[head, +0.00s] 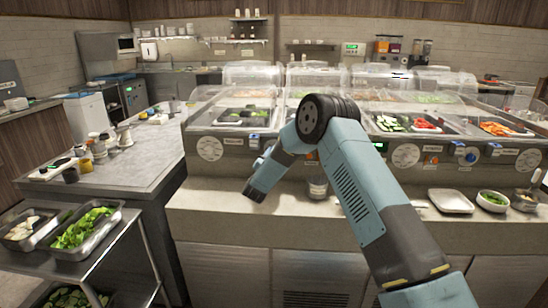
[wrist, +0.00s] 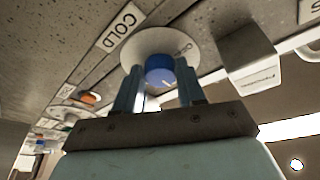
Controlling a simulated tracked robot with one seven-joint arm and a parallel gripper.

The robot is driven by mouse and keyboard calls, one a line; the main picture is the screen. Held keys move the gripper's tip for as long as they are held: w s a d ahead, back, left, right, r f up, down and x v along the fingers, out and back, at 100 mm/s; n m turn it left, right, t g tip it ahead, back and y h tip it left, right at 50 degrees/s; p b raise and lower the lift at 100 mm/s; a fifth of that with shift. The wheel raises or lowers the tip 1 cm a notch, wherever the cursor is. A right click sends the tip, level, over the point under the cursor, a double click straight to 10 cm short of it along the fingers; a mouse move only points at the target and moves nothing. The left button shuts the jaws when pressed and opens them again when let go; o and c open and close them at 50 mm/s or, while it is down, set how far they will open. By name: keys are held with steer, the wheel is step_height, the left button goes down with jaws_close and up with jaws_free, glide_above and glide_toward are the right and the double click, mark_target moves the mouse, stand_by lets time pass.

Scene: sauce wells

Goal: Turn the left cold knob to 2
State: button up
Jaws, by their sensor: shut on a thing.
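The blue knob (wrist: 158,71) sits on a round white dial plate (wrist: 178,42) beside a COLD label (wrist: 119,27) in the wrist view. My gripper (wrist: 161,82) is shut on this knob, one finger on each side. A pale pointer mark shows on the knob's face, toward the lower right. The dial's figures are too small to read. My fingers cannot be made out there.
A grey box (wrist: 248,55) juts from the panel right of the knob. An orange knob (wrist: 90,98) is farther left. Another blue knob (head: 471,157) is on the right of the counter front. A white tray (head: 450,200) and bowls (head: 493,201) stand on the ledge.

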steer(key=shift+d+r+m, duration=0.15)
steer(key=shift+m, duration=0.25)
steer(key=o, duration=1)
steer(key=shift+o, duration=0.2)
steer(key=shift+s, duration=0.1)
steer(key=v, duration=1.3)
steer(key=shift+s+a, duration=0.25)
